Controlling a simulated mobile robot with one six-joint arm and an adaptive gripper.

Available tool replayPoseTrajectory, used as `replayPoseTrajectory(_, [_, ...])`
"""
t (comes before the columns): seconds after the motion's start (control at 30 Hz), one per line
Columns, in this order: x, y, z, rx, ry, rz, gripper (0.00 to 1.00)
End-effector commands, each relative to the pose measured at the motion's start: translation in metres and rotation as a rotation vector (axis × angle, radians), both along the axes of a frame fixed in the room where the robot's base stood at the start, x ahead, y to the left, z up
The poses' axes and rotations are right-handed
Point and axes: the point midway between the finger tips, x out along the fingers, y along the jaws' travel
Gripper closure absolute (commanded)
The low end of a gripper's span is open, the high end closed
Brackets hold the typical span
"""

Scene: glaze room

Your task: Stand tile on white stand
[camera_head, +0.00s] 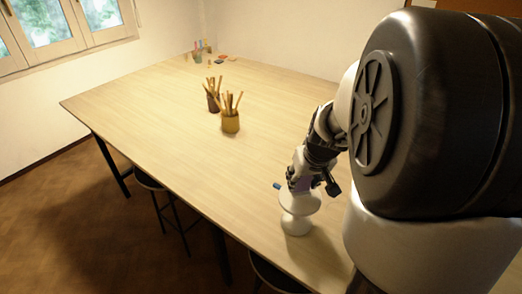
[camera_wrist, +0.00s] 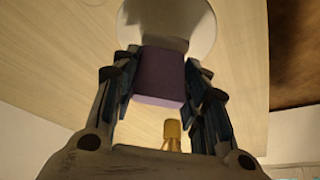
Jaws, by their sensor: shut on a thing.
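The purple tile (camera_wrist: 160,76) sits between the two fingers of my gripper (camera_wrist: 163,70) in the wrist view. My gripper is shut on it. In the head view my gripper (camera_head: 304,184) is right over the white stand (camera_head: 297,224), and only a sliver of the tile (camera_head: 303,184) shows between the fingers. The white stand has a round top and stands upright near the table's front edge. Its pale top (camera_wrist: 172,22) shows beyond the tile in the wrist view. I cannot tell whether the tile touches the stand.
On the wooden table (camera_head: 160,105), a yellow cup (camera_head: 230,123) and a darker cup (camera_head: 214,103) hold several sticks. Small coloured items (camera_head: 198,56) lie at the far end. Dark stools (camera_head: 149,181) stand along the front edge.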

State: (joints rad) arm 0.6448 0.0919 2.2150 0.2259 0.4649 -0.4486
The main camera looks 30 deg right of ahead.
Motion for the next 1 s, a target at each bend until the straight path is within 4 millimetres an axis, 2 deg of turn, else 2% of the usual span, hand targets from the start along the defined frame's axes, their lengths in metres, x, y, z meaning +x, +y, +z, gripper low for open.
replayPoseTrajectory(0.03, [-0.0003, 0.0003, -0.009, 0.002, 0.001, -0.001, 0.86])
replayPoseTrajectory(0.1, [-0.0001, 0.0, -0.0126, 0.0, 0.0, -0.001, 0.86])
replayPoseTrajectory(0.5, [0.0002, -0.0002, -0.0166, -0.001, -0.002, -0.001, 0.86])
replayPoseTrajectory(0.53, [0.0001, 0.0, -0.017, 0.0, -0.001, -0.001, 0.58])
replayPoseTrajectory(0.83, [0.0, 0.0, -0.0156, 0.0, -0.001, -0.001, 0.39])
replayPoseTrajectory(1.0, [0.0, 0.0, -0.0156, 0.0, -0.001, -0.001, 0.39])
